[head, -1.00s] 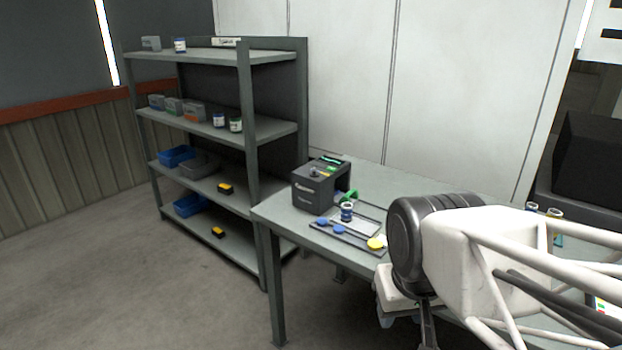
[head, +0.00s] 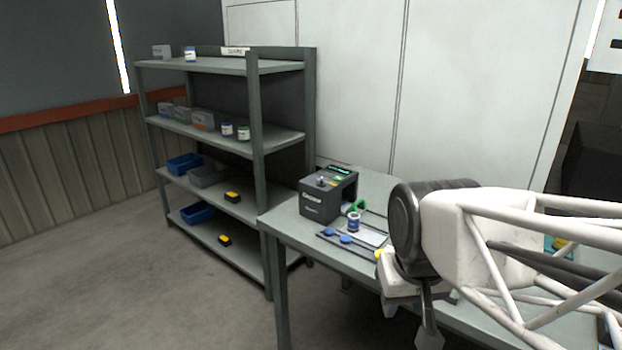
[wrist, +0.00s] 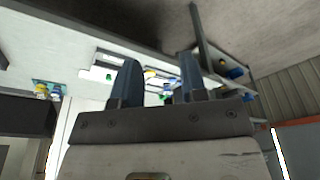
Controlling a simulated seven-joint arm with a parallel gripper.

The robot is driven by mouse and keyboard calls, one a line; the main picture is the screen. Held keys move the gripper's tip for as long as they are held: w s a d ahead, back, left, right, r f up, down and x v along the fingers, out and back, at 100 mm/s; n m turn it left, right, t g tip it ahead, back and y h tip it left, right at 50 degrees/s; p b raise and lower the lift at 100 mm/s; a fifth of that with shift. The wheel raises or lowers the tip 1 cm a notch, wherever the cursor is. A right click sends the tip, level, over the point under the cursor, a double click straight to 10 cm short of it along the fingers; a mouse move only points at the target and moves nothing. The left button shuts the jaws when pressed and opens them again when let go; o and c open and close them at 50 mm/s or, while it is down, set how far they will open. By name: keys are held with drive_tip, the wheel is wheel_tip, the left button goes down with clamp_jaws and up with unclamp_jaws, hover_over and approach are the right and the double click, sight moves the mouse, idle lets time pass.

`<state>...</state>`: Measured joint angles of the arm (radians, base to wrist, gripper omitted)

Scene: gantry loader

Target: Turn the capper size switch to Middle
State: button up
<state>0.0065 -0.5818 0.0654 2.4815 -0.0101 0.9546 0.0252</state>
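The capper (head: 318,205) is a dark grey box near the far left corner of the table, with a small knob (head: 321,182) and green marks on its top. The knob looks like the size switch, but its setting is too small to read. A white jar with a blue band (head: 353,222) stands beside the capper, near a green part (head: 357,205). My gripper (head: 408,318) hangs at the table's front edge, to the right of the capper and apart from it. In the wrist view its two blue fingers (wrist: 159,65) are spread with nothing held between them.
Blue caps (head: 346,239) lie in front of the jar, and a yellow cap is partly behind my wrist. A grey shelf unit (head: 258,165) with bins, boxes and jars stands left of the table (head: 285,235). Floor in front is clear.

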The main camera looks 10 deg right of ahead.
drive_tip(key=w+r, duration=0.3)
drive_tip(key=w, duration=0.5)
drive_tip(key=w+r, duration=0.3)
drive_tip(key=w, duration=0.5)
drive_tip(key=m+g, duration=0.2)
drive_tip(key=g, duration=0.1)
hover_over(322, 179)
drive_tip(key=f, duration=0.8)
drive_tip(key=shift+s+f, duration=0.2)
drive_tip(key=shift+f, duration=0.15)
drive_tip(key=shift+w+f, duration=0.3)
drive_tip(key=shift+w, duration=0.1)
drive_tip(key=shift+f, duration=3.9)
drive_tip(key=shift+c, duration=0.4)
